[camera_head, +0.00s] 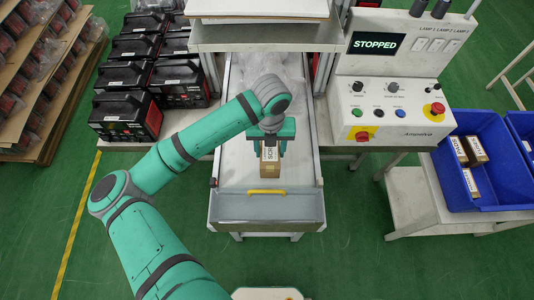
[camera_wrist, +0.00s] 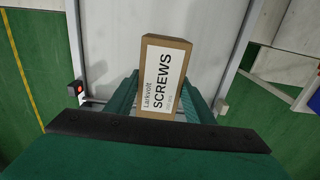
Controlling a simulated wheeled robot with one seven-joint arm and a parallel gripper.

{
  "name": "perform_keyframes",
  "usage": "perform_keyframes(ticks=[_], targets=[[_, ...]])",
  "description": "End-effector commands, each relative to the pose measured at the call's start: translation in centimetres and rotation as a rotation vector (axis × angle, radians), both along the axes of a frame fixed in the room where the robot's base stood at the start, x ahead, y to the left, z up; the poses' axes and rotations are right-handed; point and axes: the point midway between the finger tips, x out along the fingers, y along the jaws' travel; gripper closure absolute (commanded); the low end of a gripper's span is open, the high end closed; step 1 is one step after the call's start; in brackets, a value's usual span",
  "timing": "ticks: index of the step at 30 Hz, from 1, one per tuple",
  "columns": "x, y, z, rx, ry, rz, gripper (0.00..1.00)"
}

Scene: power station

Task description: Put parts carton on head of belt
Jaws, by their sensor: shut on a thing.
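The parts carton (camera_head: 269,154) is a small brown box with a white label, over the white belt (camera_head: 246,160) near its front end. In the wrist view the carton (camera_wrist: 164,78) stands upright between the fingers, its label reading "Larkvolt SCREWS". My gripper (camera_head: 270,145) is shut on the carton; its fingers also show in the wrist view (camera_wrist: 160,98), on either side of the box. I cannot tell whether the carton's bottom touches the belt. Just in front of it is a grey end section (camera_head: 266,207) with a yellow handle (camera_head: 266,192).
A control panel (camera_head: 391,100) with a "STOPPED" display stands right of the belt. A blue bin (camera_head: 484,172) with several cartons sits on a side table at the right. Black power units (camera_head: 126,112) stand at the left. A shelf (camera_head: 256,36) overhangs the far belt.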

Motion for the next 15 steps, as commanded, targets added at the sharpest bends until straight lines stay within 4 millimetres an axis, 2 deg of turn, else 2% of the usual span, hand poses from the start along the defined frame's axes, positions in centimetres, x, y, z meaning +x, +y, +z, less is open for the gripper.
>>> perform_keyframes(ticks=[7,15], targets=[[0.6,0.8,-1.2,0.000,0.001,0.001,0.85],[0.7,1.0,-4.4,0.000,0.000,0.002,0.85]])
